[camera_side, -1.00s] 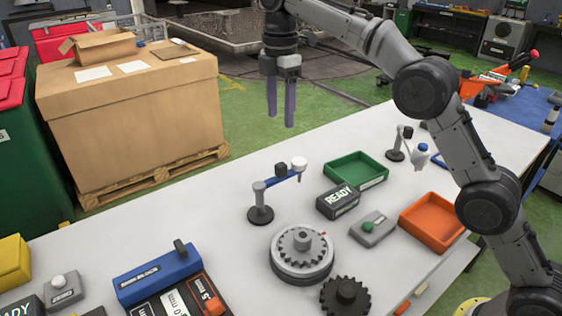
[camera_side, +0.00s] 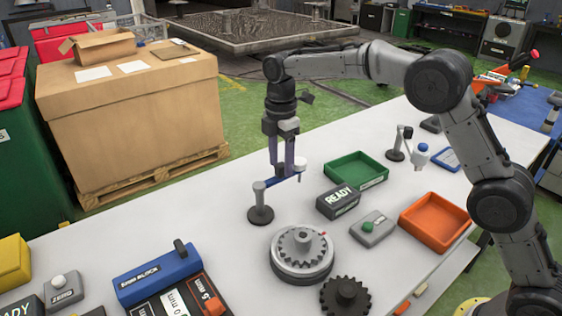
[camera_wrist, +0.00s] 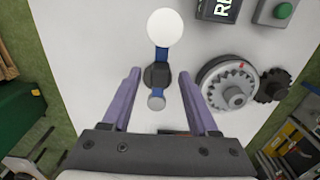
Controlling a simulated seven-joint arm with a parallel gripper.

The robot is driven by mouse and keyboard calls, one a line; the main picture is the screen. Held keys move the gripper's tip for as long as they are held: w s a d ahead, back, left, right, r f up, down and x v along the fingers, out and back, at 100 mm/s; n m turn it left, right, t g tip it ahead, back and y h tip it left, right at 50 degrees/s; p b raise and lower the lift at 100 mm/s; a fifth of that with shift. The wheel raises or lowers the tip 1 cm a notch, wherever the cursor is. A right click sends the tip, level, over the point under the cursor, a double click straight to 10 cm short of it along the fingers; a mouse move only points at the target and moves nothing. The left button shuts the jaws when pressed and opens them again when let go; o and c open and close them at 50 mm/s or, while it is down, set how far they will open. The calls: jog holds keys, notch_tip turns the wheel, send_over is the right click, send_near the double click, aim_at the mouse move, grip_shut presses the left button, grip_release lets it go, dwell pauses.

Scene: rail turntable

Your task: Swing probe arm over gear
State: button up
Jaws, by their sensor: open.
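The probe arm (camera_side: 284,182) is a blue bar on a grey post with a round dark base (camera_side: 260,214), standing behind and left of the turntable. Its free end points right and back, away from the gear. In the wrist view the probe arm (camera_wrist: 161,54) ends in a white round knob (camera_wrist: 164,27). The grey gear (camera_side: 302,243) sits on the round turntable (camera_side: 303,268); it also shows in the wrist view (camera_wrist: 233,95). My gripper (camera_side: 285,175) points down at the probe arm, its purple fingers open. In the wrist view my gripper (camera_wrist: 158,80) has one finger on each side of the probe arm; contact is unclear.
A black READY box (camera_side: 338,201), a green-button box (camera_side: 372,229), a green tray (camera_side: 356,170) and an orange tray (camera_side: 434,222) stand right of the probe arm. A dark loose gear (camera_side: 345,295) lies in front of the turntable. A blue block case (camera_side: 157,273) is at front left.

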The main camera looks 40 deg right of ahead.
jog(key=shift+f, duration=0.25)
grip_shut()
jog(key=shift+r, duration=0.1)
dwell(1.2)
